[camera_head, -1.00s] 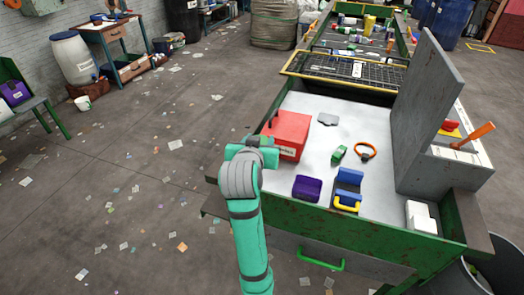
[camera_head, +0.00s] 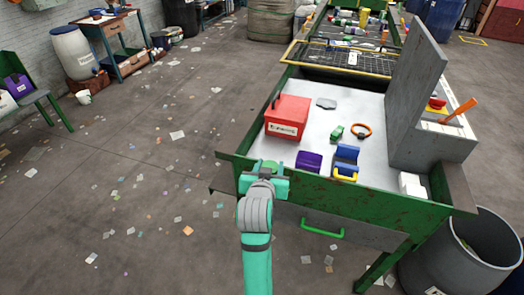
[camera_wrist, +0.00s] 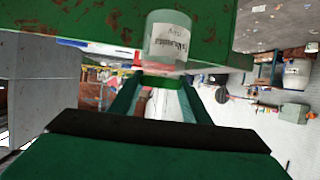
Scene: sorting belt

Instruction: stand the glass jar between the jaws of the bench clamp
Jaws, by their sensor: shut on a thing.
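The glass jar (camera_wrist: 167,42), clear with a white label, shows at the tips of my gripper (camera_wrist: 165,78) in the wrist view. The gripper is shut on it. In the head view my gripper (camera_head: 265,172) is at the front edge of the bench, left of the clamp; a pale green round shape there may be the jar's top. The bench clamp (camera_head: 346,156) has blue jaws and a yellow handle. It stands on the bench top (camera_head: 318,135) near the front edge, with a gap between its jaws. The jar is apart from the clamp.
A purple block (camera_head: 309,162) lies just left of the clamp. A red box (camera_head: 287,117) stands behind my gripper. A tall grey panel (camera_head: 418,90) and white blocks (camera_head: 411,185) are at the right.

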